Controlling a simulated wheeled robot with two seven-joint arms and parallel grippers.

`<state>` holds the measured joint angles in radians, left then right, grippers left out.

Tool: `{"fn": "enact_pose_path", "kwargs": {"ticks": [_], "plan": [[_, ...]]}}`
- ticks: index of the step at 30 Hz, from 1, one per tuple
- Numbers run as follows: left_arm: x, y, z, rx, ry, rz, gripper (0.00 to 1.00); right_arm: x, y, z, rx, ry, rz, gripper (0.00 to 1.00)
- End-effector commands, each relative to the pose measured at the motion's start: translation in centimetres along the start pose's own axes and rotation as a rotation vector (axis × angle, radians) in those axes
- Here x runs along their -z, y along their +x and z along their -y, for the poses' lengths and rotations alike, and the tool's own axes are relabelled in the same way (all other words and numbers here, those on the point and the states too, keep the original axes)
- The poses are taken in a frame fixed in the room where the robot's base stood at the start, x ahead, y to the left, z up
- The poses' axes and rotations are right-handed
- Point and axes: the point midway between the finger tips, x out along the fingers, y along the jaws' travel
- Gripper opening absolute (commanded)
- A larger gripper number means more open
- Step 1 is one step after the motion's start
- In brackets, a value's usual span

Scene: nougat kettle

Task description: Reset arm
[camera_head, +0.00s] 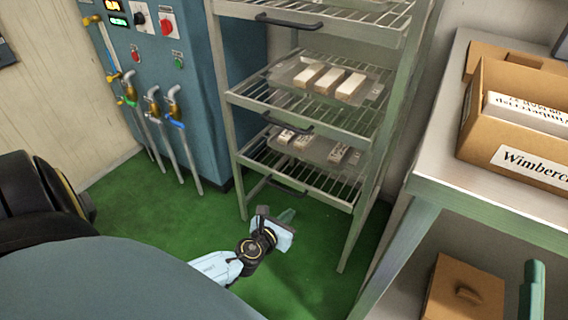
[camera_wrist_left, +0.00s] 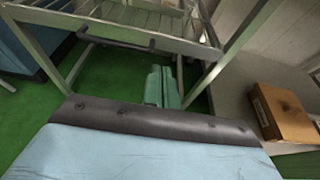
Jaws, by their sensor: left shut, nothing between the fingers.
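My left gripper (camera_head: 287,216) is low in front of the wire rack, above the green floor. It is shut and empty, its green fingers together. In the left wrist view its closed fingers (camera_wrist_left: 161,86) point toward the rack's lower part. My right gripper shows in neither view.
The metal rack (camera_head: 232,137) holds trays with pale bars on two shelves (camera_head: 330,78). A blue machine (camera_head: 200,95) with several valves stands left. At right, a metal table (camera_head: 425,165) bears a cardboard box (camera_head: 480,120); a brown box (camera_head: 465,290) sits below. Green floor (camera_head: 130,195) is open at left.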

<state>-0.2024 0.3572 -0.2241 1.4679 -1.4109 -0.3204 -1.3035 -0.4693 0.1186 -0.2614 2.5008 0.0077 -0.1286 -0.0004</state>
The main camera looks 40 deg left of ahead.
Motion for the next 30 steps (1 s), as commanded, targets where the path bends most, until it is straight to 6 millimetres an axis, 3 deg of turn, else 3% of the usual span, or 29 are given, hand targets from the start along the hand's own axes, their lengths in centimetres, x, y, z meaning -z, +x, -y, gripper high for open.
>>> {"fn": "enact_pose_path", "kwargs": {"ticks": [6, 17, 20, 23, 30], "plan": [[0.0, -1.4, 0.0, 0.001, -0.001, 0.0, 0.0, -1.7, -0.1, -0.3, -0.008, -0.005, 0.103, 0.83], [-0.4, -1.8, 0.7, 0.011, -0.069, 0.003, 0.0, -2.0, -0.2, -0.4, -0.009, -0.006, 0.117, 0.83], [-1.7, -2.5, 2.6, 0.04, -0.272, 0.006, 0.0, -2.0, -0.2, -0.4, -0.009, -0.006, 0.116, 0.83], [-4.1, -3.6, 5.5, 0.094, -0.607, 0.003, 0.0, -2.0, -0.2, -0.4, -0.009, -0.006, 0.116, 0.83], [-12.0, -8.2, 12.4, 0.289, -1.532, -0.08, 0.0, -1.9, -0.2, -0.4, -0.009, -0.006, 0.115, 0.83]]}}
